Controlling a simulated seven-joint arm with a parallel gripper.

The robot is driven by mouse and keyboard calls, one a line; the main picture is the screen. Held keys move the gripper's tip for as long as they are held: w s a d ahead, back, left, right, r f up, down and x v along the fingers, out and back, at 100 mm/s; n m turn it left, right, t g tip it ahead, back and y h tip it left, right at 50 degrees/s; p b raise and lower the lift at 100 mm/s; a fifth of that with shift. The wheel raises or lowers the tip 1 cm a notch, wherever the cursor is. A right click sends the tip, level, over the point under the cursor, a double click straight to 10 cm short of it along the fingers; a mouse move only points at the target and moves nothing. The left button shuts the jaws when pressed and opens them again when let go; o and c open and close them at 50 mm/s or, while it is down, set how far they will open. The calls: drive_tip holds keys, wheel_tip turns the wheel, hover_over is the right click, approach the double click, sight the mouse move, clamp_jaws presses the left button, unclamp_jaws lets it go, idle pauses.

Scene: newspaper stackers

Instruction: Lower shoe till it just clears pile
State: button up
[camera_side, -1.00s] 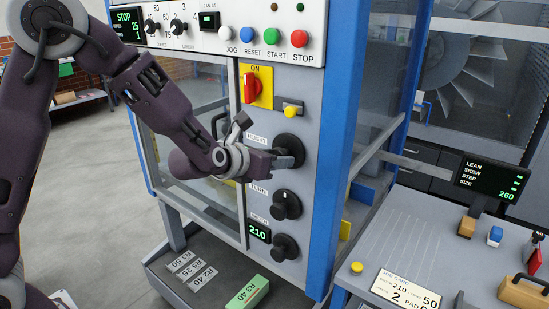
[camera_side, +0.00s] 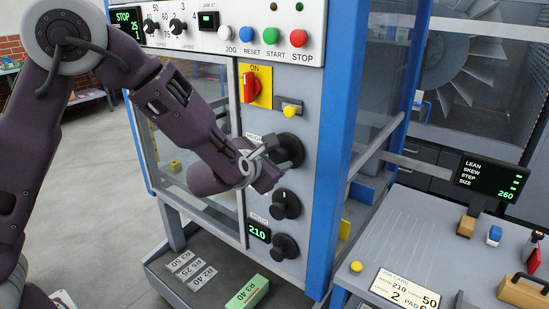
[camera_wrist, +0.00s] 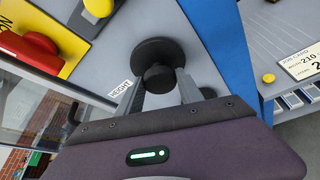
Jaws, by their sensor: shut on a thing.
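The black HEIGHT knob (camera_side: 289,151) is on the grey front panel of the stacker, above the TURN and WIDTH knobs. My gripper (camera_side: 273,165) is at this knob, its fingers shut on it. In the wrist view the two grey fingers (camera_wrist: 158,90) lie on either side of the knob's hub, in front of its round black disc (camera_wrist: 160,54). The HEIGHT label (camera_wrist: 120,88) shows left of it. The shoe and the pile cannot be made out behind the window (camera_side: 205,150).
The TURN knob (camera_side: 286,204) and WIDTH knob (camera_side: 285,246) sit below, beside a display reading 210 (camera_side: 258,231). A red switch (camera_side: 251,87) and yellow button (camera_side: 291,109) are above. A blue post (camera_side: 345,150) stands right. A green block (camera_side: 248,292) lies below.

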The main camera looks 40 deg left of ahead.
drive_tip(key=shift+d+m+y, duration=0.1)
drive_tip(key=shift+m+y, duration=0.6)
drive_tip(key=shift+m, duration=0.5)
drive_tip(key=o, duration=1.3)
drive_tip(key=shift+o, duration=0.2)
